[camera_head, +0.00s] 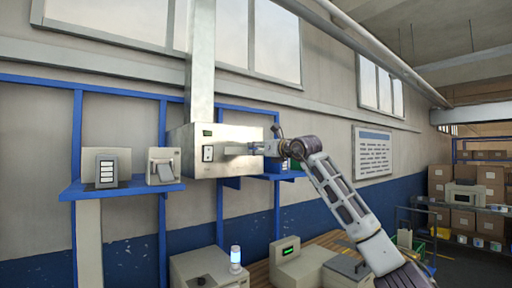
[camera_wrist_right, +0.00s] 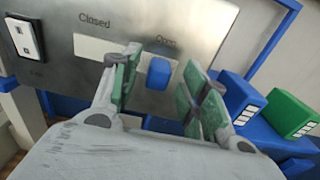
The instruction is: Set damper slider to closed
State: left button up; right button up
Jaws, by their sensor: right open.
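The damper box (camera_head: 196,163) is a metal box on the wall under a vertical duct. In the right wrist view its metal face (camera_wrist_right: 205,25) carries the label "Closed" at left and "Open" at right. A pale horizontal slot (camera_wrist_right: 92,48) runs below the labels. The blue slider knob (camera_wrist_right: 158,73) is at the "Open" end. My right gripper (camera_wrist_right: 162,80) is open, with one finger on each side of the knob; I cannot tell if either touches it. In the head view my right gripper (camera_head: 268,148) is at the box's right part, hiding the knob. My left gripper is out of view.
A black-and-white switch (camera_wrist_right: 25,40) is left of the slot. Blue and green boxes (camera_wrist_right: 290,113) stand right of the gripper. A blue shelf (camera_head: 120,190) holds two small devices at left. A machine with a lit beacon (camera_head: 235,257) stands below.

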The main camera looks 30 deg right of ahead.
jog(key=shift+w, duration=0.9)
grip_shut()
